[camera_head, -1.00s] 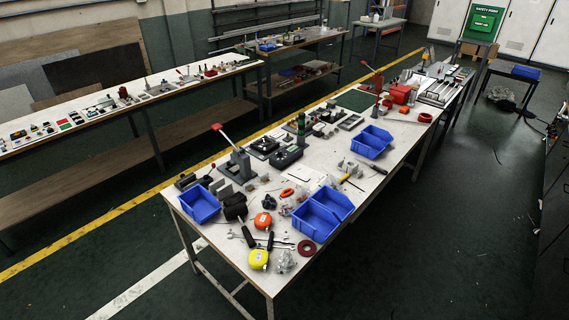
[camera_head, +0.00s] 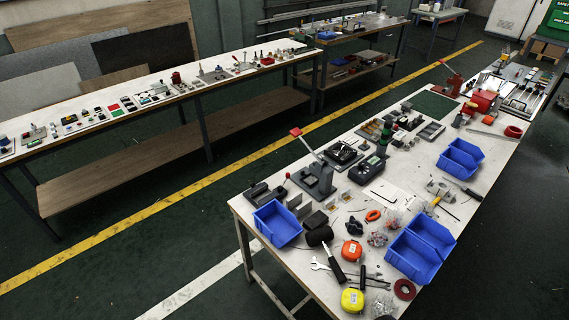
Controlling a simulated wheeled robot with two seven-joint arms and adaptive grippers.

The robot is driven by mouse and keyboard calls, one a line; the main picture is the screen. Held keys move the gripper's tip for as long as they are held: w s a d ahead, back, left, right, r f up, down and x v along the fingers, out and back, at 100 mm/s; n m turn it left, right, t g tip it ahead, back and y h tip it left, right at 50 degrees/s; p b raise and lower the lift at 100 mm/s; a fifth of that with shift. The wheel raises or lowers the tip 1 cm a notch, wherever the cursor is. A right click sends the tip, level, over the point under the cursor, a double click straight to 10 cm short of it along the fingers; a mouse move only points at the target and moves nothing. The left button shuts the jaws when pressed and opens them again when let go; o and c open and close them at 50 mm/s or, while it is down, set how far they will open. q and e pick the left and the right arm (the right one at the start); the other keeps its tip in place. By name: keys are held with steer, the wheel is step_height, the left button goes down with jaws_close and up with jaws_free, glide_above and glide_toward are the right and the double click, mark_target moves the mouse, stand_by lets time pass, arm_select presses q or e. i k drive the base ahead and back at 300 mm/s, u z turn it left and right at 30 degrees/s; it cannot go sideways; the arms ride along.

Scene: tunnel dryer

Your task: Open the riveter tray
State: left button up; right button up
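Neither of my grippers is in view. A grey hand press (camera_head: 316,178) with a raised red-tipped lever stands near the left end of the long workbench (camera_head: 330,208). A second, red lever tool (camera_head: 449,84) stands farther back on the same bench. I cannot tell which of these is the riveter, and no tray on either can be made out as open or shut. A low dark fixture (camera_head: 264,194) with a red knob lies beside the grey press.
Blue bins (camera_head: 277,222), (camera_head: 421,249) and (camera_head: 460,158), a yellow tape measure (camera_head: 352,300), an orange one (camera_head: 352,251) and hand tools crowd the bench. Another bench (camera_head: 130,102) with small parts runs along the left. Dark floor with a yellow line (camera_head: 150,233) lies between.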

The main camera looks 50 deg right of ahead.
mark_target(308, 180)
steer(key=i, duration=3.05)
steer(key=z, duration=1.95)
steer(key=i, duration=0.25)
steer(key=z, duration=1.7)
